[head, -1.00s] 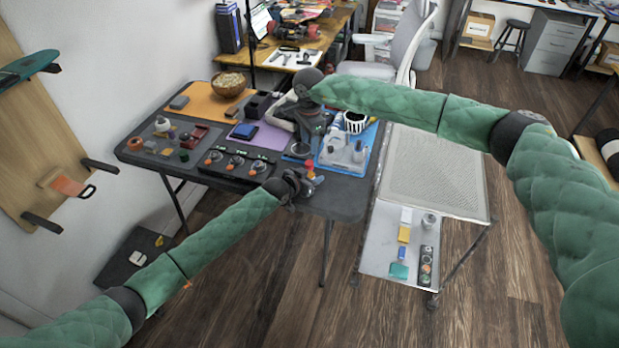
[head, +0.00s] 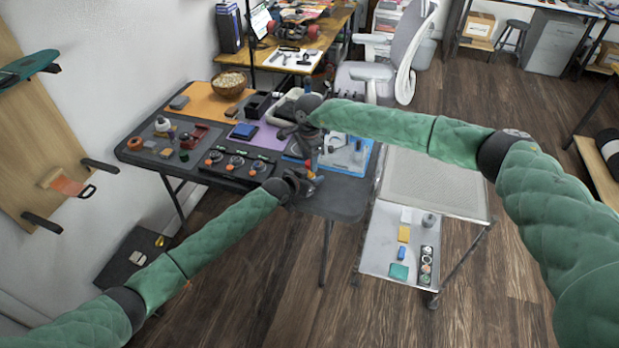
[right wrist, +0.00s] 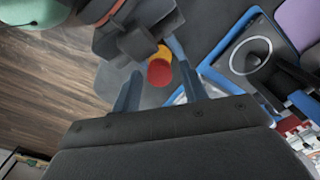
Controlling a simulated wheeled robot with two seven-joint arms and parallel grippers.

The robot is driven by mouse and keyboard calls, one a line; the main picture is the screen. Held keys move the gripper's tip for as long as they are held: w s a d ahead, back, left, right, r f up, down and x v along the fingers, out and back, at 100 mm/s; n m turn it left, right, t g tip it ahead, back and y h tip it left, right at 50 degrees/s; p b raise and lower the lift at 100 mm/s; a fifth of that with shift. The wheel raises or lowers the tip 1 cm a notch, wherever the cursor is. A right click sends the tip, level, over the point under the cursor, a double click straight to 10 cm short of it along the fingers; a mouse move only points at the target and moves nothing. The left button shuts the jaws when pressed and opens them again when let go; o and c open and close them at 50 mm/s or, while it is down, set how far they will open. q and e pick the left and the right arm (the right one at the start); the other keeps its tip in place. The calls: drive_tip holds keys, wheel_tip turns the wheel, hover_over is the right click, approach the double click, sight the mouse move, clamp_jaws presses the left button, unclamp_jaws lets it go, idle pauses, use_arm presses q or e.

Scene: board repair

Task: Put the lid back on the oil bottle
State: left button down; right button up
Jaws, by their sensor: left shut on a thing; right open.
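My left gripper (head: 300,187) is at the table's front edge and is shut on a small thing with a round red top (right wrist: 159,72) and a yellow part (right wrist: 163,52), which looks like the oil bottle. I cannot tell whether the red top is a separate lid or how it sits. My right gripper (right wrist: 158,85) is open, with its two fingers on either side of the red top and apart from it in the picture.

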clamp_jaws()
drive_tip(key=shift+o, duration=0.5)
unclamp_jaws()
drive_tip(key=shift+r, duration=2.25)
drive_tip(key=o, duration=0.5)
drive_tip(key=shift+o, duration=0.2)
